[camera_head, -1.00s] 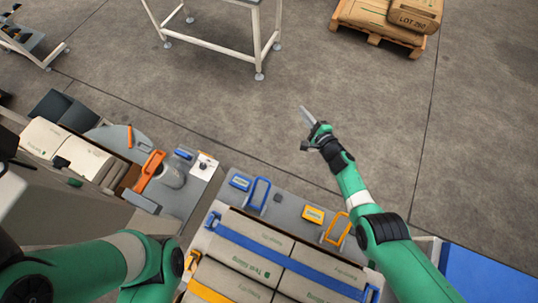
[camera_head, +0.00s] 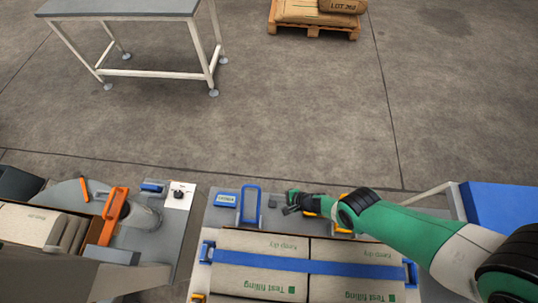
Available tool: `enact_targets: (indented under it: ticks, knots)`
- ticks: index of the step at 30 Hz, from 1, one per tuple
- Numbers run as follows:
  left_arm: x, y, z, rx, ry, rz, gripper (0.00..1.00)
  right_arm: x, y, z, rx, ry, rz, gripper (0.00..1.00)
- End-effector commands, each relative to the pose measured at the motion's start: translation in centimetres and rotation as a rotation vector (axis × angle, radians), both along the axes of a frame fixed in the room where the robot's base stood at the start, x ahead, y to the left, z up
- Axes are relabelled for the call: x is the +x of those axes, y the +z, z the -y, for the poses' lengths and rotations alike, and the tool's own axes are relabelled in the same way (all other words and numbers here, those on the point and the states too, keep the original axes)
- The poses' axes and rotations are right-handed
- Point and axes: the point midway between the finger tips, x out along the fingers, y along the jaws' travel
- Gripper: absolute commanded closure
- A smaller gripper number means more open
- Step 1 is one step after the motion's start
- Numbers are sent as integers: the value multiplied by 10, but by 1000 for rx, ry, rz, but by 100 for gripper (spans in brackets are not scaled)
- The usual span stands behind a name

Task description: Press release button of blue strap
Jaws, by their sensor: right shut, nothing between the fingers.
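The blue strap (camera_head: 312,264) runs across the paper sacks (camera_head: 265,284), with a blue buckle (camera_head: 206,252) at its left end and another (camera_head: 410,272) at its right. Behind the sacks, on the grey table, stand a small labelled blue block (camera_head: 226,200) and an upright blue loop handle (camera_head: 250,203). A small dark square piece (camera_head: 272,202) sits right of the handle. My right gripper (camera_head: 289,208) is shut and empty, just right of that piece; I cannot tell whether it touches anything. My left gripper is out of view.
Yellow parts (camera_head: 343,226) are partly hidden behind my right arm. At left are an open box of sacks with an orange handle (camera_head: 115,203) and a grey cylinder (camera_head: 142,218). A blue surface (camera_head: 500,208) lies at right.

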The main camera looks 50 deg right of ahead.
Motion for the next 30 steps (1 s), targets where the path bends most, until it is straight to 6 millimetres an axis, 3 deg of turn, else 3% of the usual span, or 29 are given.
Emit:
enact_targets:
  ticks: [1,17,30]
  knots:
    - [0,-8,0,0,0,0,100,0,-8,2,0,-7,1,100]
    - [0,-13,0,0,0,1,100,1,-13,4,-1,-11,3,100]
    - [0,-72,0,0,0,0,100,0,-73,4,-2,-10,2,100]
